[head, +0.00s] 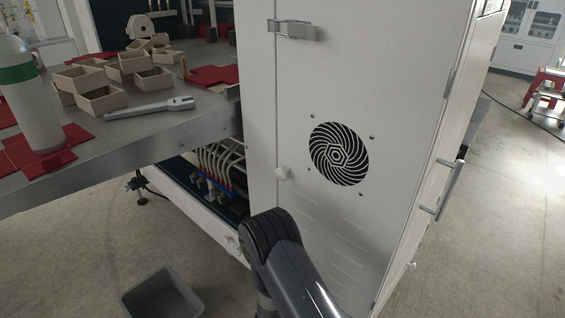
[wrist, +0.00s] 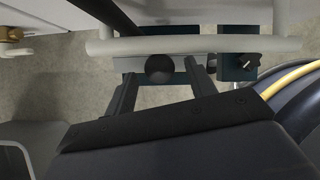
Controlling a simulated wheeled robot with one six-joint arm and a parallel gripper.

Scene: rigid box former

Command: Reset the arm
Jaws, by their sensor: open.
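My gripper (wrist: 160,75) shows in the wrist view with its two dark fingers spread apart, open and with nothing clearly held. A round dark knob-like part (wrist: 160,69) appears between the fingers; I cannot tell how far off it is. A pale horizontal bar (wrist: 210,45) crosses the view near the fingertips; I cannot tell whether they touch it. In the head view my dark arm (head: 275,240) is bent low in front of the white cabinet, and the gripper itself is hidden there.
The white cabinet (head: 350,80) with a round vent stands close to my arm. A grey bin (head: 160,295) is on the floor at lower left. A metal table (head: 130,135) holds tan boxes (head: 101,99), a wrench-like tool (head: 150,108) and a bottle (head: 30,105). The right floor is mostly clear.

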